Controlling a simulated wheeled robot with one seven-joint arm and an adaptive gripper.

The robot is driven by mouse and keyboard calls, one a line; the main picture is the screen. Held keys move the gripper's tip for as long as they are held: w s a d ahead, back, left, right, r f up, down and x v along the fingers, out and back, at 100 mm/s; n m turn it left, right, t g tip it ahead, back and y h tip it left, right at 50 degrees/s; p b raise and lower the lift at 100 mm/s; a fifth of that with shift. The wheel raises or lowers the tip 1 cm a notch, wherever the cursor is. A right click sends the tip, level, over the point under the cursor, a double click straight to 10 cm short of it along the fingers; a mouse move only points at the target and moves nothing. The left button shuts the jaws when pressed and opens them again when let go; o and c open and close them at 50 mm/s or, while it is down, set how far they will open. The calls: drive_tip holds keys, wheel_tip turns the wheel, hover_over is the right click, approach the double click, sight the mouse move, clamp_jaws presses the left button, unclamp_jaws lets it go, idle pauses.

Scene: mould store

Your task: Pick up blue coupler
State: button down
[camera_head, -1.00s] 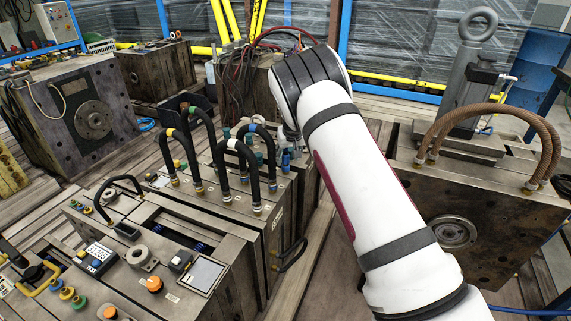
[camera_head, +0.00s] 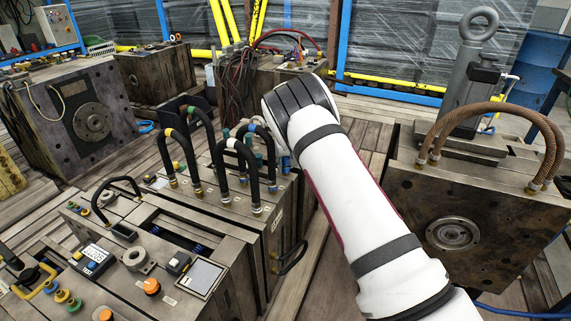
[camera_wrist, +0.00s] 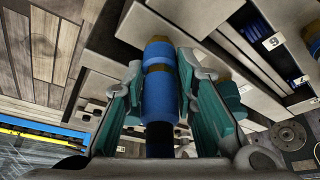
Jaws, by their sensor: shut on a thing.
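The blue coupler (camera_wrist: 160,96) is a blue cylinder with a brass-coloured band, in the middle of the wrist view. My gripper (camera_wrist: 160,80) has its teal-padded fingers on both sides of the coupler and is shut on it. The far end of the coupler is close to a grey metal block; I cannot tell whether they touch. In the head view a small blue piece (camera_head: 286,164) shows beside my arm, near the mould's rear right corner. My gripper is hidden behind my arm there.
Black looped hoses (camera_head: 239,165) stand on the mould close left of my arm. A teal fitting (camera_wrist: 229,94) sits right beside the gripper in the wrist view. Another mould with brown hoses (camera_head: 440,125) stands on the right. Wooden floor separates the moulds.

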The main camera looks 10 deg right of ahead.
drive_tip(key=shift+r, duration=0.1)
wheel_tip(320, 180, up, 9)
drive_tip(key=shift+r+p, duration=0.1)
drive_tip(key=shift+p, duration=0.85)
drive_tip(key=shift+r, duration=0.3)
